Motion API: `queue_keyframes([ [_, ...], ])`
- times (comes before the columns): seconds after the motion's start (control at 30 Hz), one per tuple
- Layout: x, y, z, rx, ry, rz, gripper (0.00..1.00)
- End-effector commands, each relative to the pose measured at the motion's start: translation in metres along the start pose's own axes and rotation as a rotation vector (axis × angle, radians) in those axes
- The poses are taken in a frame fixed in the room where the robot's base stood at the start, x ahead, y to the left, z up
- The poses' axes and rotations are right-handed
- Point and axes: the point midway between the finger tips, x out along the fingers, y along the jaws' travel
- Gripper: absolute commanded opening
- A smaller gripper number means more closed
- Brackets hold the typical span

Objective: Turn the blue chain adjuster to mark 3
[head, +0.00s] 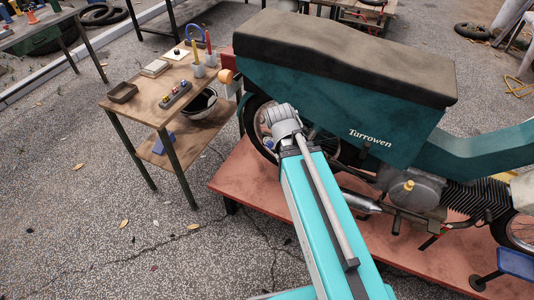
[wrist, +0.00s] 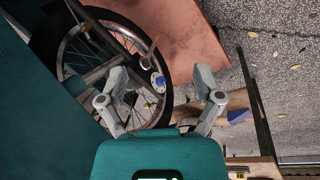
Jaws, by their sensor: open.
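The teal motorbike (head: 340,85) stands on a low red platform (head: 255,175), with its rear wheel (wrist: 75,60) filling the left of the wrist view. A small round white piece with a blue part, which looks like the chain adjuster (wrist: 159,82), sits near the wheel's hub, at the end of a grey bar. Its marks are too small to read. My gripper (wrist: 161,80) is open, its two grey fingers apart on either side of the adjuster in the picture; I see no contact.
A wooden side table (head: 140,105) with a tray, a block of coloured knobs and tools stands left of the bike. A blue item (head: 163,143) and a dark bowl (head: 200,104) are on its lower shelf. Open pavement lies at front left.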

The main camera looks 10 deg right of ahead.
Motion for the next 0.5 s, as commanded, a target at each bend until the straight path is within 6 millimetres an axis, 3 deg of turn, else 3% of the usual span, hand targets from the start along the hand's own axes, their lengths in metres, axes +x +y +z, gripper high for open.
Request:
queue_keyframes([
  [0.03, 0.020, -0.003, -0.003, -0.042, 0.005, 0.031, 0.84],
  [0.5, 0.093, 0.000, -0.035, -0.464, 0.015, 0.355, 0.84],
])
